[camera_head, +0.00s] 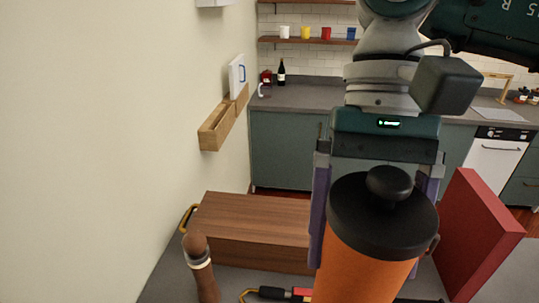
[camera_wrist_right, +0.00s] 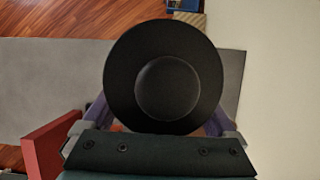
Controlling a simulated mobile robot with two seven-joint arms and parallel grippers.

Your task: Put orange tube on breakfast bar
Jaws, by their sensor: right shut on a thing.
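The orange tube (camera_head: 362,272) has a black lid with a round knob and stands roughly upright in the head view, its bottom cut off by the frame edge. My right gripper (camera_head: 372,205) is shut on it, with a purple finger on either side. In the right wrist view the black lid of the orange tube (camera_wrist_right: 165,80) fills the middle, between the fingers of my right gripper (camera_wrist_right: 165,125). A grey surface (camera_head: 160,290) lies below; I cannot tell whether the tube touches it, or whether it is the breakfast bar. My left gripper is not in view.
A brown wooden box (camera_head: 255,215) lies left of the tube, with a brown pepper mill (camera_head: 200,265) in front. A red panel-like object (camera_head: 475,235) stands close on the right. A kitchen counter (camera_head: 310,95) runs along the back. A wall-mounted wooden holder (camera_head: 222,120) is at left.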

